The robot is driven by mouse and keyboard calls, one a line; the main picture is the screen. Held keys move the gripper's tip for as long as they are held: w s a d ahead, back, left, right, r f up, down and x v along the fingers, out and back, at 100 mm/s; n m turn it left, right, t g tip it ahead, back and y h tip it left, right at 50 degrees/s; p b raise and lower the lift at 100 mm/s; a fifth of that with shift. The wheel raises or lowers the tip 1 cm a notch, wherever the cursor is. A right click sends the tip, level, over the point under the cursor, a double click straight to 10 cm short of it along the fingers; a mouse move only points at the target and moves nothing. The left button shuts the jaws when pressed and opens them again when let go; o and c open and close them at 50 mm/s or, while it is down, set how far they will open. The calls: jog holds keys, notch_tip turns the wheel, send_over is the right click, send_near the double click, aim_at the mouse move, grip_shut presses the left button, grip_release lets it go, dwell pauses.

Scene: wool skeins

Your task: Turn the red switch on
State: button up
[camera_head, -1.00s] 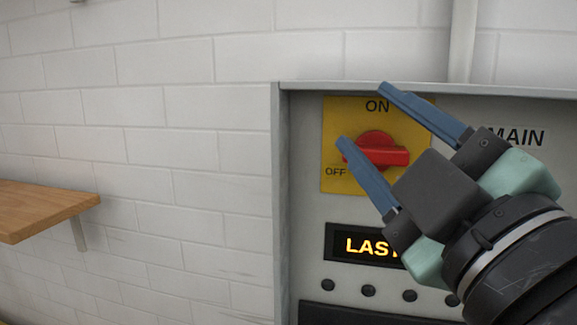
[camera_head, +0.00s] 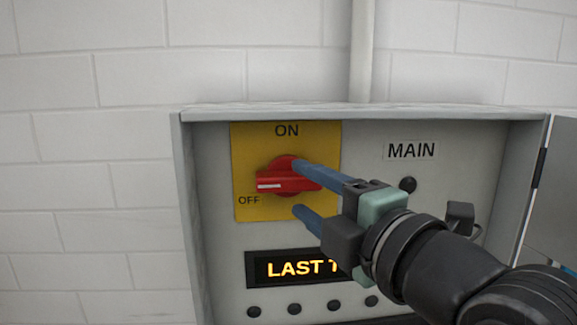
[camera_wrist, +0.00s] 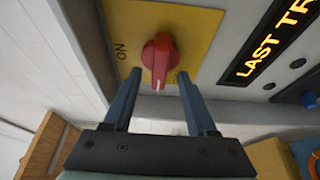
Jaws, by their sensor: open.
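The red switch (camera_head: 284,178) is a round knob with a bar handle on a yellow plate (camera_head: 326,206). Its white-marked end points left, just above the word OFF; ON is printed at the top. My gripper (camera_head: 298,189) is open, one finger above the handle and one below. The upper finger overlaps the knob's right side in this view. In the wrist view the red switch (camera_wrist: 158,60) shows between the fingertips of my gripper (camera_wrist: 160,76), with a gap on each side. I see no contact there. The word OFF is out of the wrist view.
The switch sits in a grey panel box (camera_head: 200,255) with a raised rim. A lit display (camera_head: 290,268) and several black buttons (camera_head: 294,308) are below it. A MAIN label (camera_head: 411,150) is to the right. An open door (camera_head: 555,200) stands at the far right.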

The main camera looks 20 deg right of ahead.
aim_at(294, 185)
jog(key=shift+w+a+p, duration=0.15)
jog(key=shift+w+p, duration=0.1)
jog(key=shift+w, duration=0.6)
jog(key=shift+w+a+p, duration=0.1)
jog(key=shift+w+p, duration=0.15)
jog(key=shift+w, duration=0.55)
grip_shut()
